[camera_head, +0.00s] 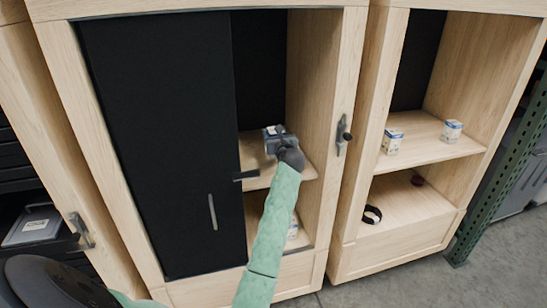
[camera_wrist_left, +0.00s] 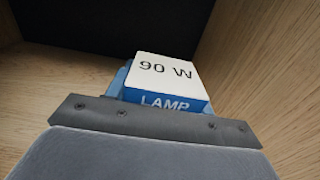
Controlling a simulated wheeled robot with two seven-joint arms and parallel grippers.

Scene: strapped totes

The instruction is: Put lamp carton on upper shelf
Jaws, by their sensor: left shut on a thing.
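The lamp carton (camera_wrist_left: 165,82) is a small box with a white top marked "90 W" and a blue side marked "LAMP". My left gripper (camera_wrist_left: 155,120) is shut on it, as the left wrist view shows. In the head view my left gripper (camera_head: 274,138) is inside the middle cabinet, over its upper shelf (camera_head: 252,158). The carton is mostly hidden by the gripper there. I cannot tell whether the carton touches the shelf. My right gripper is not in view.
A black sliding door (camera_head: 165,140) covers the cabinet's left part. The cabinet's right wall (camera_head: 310,90) is close to my arm. The right cabinet holds cartons (camera_head: 392,141) on its upper shelf and a dark ring (camera_head: 372,214) below. Another small carton (camera_head: 293,231) is on the lower shelf.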

